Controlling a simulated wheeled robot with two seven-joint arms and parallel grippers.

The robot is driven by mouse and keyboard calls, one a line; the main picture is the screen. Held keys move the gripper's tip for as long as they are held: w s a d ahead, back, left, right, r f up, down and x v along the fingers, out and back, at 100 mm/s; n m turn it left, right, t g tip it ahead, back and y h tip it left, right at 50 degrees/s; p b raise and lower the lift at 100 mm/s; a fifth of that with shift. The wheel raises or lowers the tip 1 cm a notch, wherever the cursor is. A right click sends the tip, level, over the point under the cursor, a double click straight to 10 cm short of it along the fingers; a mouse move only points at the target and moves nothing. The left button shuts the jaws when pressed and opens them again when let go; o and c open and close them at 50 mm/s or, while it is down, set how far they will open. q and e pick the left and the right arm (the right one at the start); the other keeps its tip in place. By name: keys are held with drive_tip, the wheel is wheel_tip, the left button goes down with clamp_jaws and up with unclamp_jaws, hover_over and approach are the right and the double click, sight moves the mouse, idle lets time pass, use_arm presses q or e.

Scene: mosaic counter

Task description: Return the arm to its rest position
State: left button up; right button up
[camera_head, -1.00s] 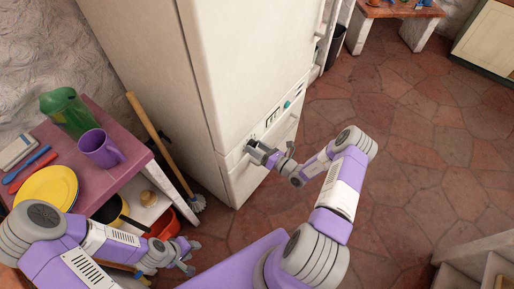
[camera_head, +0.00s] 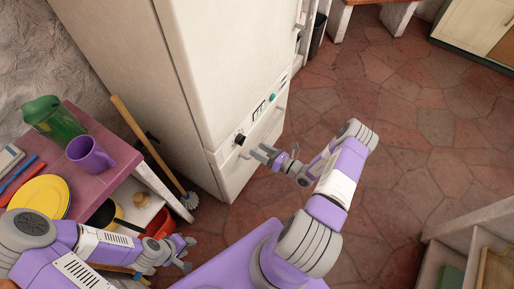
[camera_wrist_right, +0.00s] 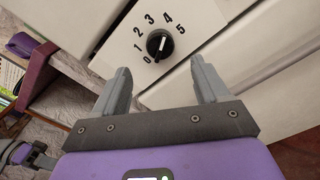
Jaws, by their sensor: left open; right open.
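My right gripper (camera_head: 262,153) is open and empty in the head view, a little in front of the white fridge (camera_head: 228,60). In the right wrist view its two fingers (camera_wrist_right: 163,85) stand apart with nothing between them. Beyond them is a black dial (camera_wrist_right: 160,44) on a white panel marked 0 to 5; its white pointer line is near upright. The dial also shows in the head view (camera_head: 240,139), apart from the gripper. My left gripper (camera_head: 186,252) is open and empty at the lower left, beside the small table.
A pink table (camera_head: 112,150) at left holds a purple mug (camera_head: 90,154), a green pitcher (camera_head: 52,118) and a yellow plate (camera_head: 42,196). A broom (camera_head: 150,145) leans between table and fridge. Wooden shelving (camera_head: 470,240) stands at lower right. The tiled floor (camera_head: 420,130) is open.

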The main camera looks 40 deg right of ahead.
idle(0.4)
drive_tip(key=s+a+n+g+h+p, duration=0.1)
drive_tip(key=s+a+n+g, duration=0.4)
drive_tip(key=n, duration=0.6)
drive_tip(key=s+a+n+g+h, duration=0.1)
drive_tip(key=s+a+n+g, duration=0.4)
drive_tip(key=a+n, duration=0.5)
drive_tip(key=s+a+n+g+p, duration=0.1)
drive_tip(key=s+a+n+g, duration=0.4)
drive_tip(key=n, duration=0.9)
drive_tip(key=a+g, duration=0.1)
drive_tip(key=a, duration=0.2)
drive_tip(key=shift+h+p, duration=0.35)
drive_tip(key=shift+h, duration=0.05)
drive_tip(key=shift+s, duration=0.1)
